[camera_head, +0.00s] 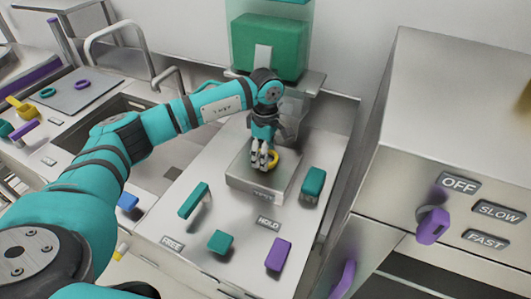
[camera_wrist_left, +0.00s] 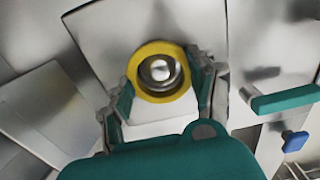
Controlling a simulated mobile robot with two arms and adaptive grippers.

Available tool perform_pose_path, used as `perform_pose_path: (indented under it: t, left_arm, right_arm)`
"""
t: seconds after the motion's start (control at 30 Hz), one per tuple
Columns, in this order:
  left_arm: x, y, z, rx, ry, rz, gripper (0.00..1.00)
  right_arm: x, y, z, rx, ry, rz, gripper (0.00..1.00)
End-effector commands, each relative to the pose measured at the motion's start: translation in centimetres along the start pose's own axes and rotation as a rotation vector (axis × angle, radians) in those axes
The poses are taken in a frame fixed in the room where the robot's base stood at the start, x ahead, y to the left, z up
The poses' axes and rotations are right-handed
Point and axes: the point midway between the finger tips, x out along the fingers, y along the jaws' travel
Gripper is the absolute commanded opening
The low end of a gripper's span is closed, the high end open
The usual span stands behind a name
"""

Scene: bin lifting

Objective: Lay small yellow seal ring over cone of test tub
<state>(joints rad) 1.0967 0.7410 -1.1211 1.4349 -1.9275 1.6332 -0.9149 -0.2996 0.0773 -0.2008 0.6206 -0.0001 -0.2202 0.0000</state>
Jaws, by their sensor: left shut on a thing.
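My left gripper (camera_head: 265,158) reaches down over a raised steel block (camera_head: 245,181) on the counter. It is shut on the yellow seal ring (camera_head: 276,162). In the left wrist view, the ring (camera_wrist_left: 160,98) lies between the two fingers (camera_wrist_left: 165,85), facing the camera. A round shiny metal tip, seemingly the cone (camera_wrist_left: 158,70), shows through the middle of the ring. The ring appears around it in this view. I cannot tell whether the ring touches it or how high the ring is above the block. My right gripper is not in view.
Teal levers (camera_head: 195,200) and (camera_head: 313,183), a teal knob (camera_head: 221,241) and a purple lever (camera_head: 279,254) stand around the block. A steel cabinet with a purple dial (camera_head: 433,225) is on the right. A sink (camera_head: 120,118) is on the left.

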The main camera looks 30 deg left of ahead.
Motion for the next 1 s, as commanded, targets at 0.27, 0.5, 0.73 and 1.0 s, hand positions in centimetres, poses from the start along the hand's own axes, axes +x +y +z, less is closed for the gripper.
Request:
perform_pose_path:
  t: [0.27,0.5,0.73,1.0]
  left_arm:
    - [0.3,0.0,0.0,0.000,0.000,0.001,0.36]
    - [0.3,0.0,0.0,0.000,0.000,0.000,0.72]
    - [0.3,0.0,0.0,0.000,0.000,0.000,0.85]
    - [-0.6,0.1,0.0,0.000,0.000,0.002,0.85]
  right_arm:
    - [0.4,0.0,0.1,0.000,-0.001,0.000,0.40]
    - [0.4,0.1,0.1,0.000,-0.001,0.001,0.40]
    - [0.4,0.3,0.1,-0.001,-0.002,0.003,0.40]
    - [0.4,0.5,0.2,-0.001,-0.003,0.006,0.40]
